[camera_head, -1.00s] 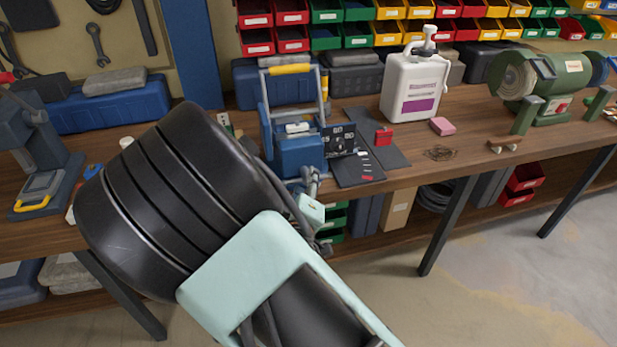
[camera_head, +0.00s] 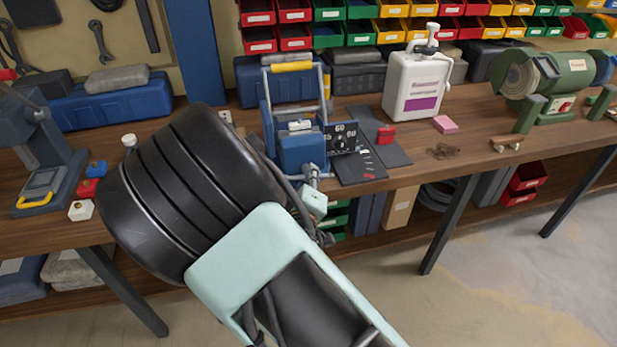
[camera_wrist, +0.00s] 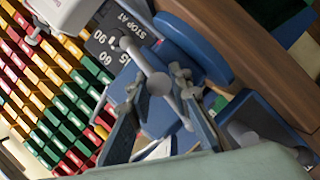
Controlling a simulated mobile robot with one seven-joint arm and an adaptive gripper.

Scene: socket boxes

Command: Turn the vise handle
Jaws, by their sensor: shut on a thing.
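The blue vise (camera_head: 300,150) stands at the bench's front edge in the head view. Its grey metal handle (camera_head: 315,173) sticks out from its front. My gripper (camera_wrist: 157,88) is shut on the handle, with a finger on each side near the hub. In the head view my gripper (camera_head: 313,195) is at the vise front, partly hidden by my arm. A black dial plate (camera_head: 342,137) with white numbers stands beside the vise; it also shows in the wrist view (camera_wrist: 118,42).
A white pump bottle (camera_head: 415,85), a red block (camera_head: 386,135) and a pink block (camera_head: 445,124) stand right of the vise. A green bench grinder (camera_head: 545,85) is farther right. Small coloured blocks (camera_head: 88,188) lie at left near my arm. Bins line the back.

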